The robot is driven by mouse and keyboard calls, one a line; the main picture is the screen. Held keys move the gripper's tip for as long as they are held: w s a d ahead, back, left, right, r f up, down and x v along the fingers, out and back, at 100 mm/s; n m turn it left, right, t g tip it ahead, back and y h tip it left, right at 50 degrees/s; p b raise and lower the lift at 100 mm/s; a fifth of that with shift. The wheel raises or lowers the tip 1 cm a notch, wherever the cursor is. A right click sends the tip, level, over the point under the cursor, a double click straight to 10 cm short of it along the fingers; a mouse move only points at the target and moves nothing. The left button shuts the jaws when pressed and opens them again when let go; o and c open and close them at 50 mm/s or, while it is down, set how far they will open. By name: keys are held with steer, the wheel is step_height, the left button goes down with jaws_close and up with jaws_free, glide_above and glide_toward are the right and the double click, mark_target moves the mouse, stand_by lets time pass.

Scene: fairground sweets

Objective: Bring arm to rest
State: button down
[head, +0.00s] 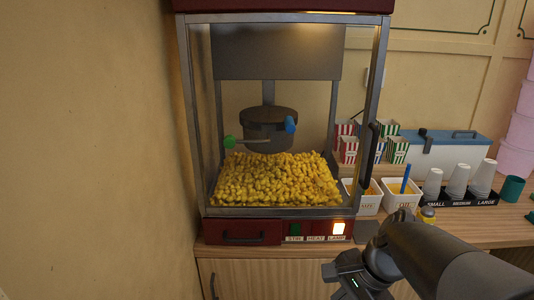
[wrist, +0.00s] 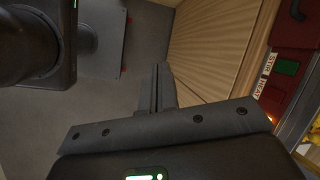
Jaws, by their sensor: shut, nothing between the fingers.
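My gripper (wrist: 160,88) shows in the wrist view with its two dark fingers together and nothing between them. It points down past the wooden cabinet front towards the grey floor. In the head view my dark arm (head: 450,262) reaches in from the lower right, and its wrist (head: 355,272) hangs in front of the counter. The fingers cannot be made out there.
The popcorn machine (head: 268,232), heaped with popcorn (head: 275,180), stands on the counter; its red base (wrist: 290,75) is at the right of the wrist view. White tubs (head: 402,194), cups (head: 458,180) and striped boxes (head: 397,150) stand right. The floor (wrist: 148,35) shows below.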

steer(key=s+d+r+n+t+h, duration=0.1)
steer(key=s+r+n+t+h, duration=0.2)
steer(key=n, duration=0.9)
steer(key=shift+s+d+r+t+h, duration=0.15)
steer(key=shift+s+r+t+h, duration=0.4)
steer(key=shift+r, duration=1)
steer(key=shift+w, duration=0.15)
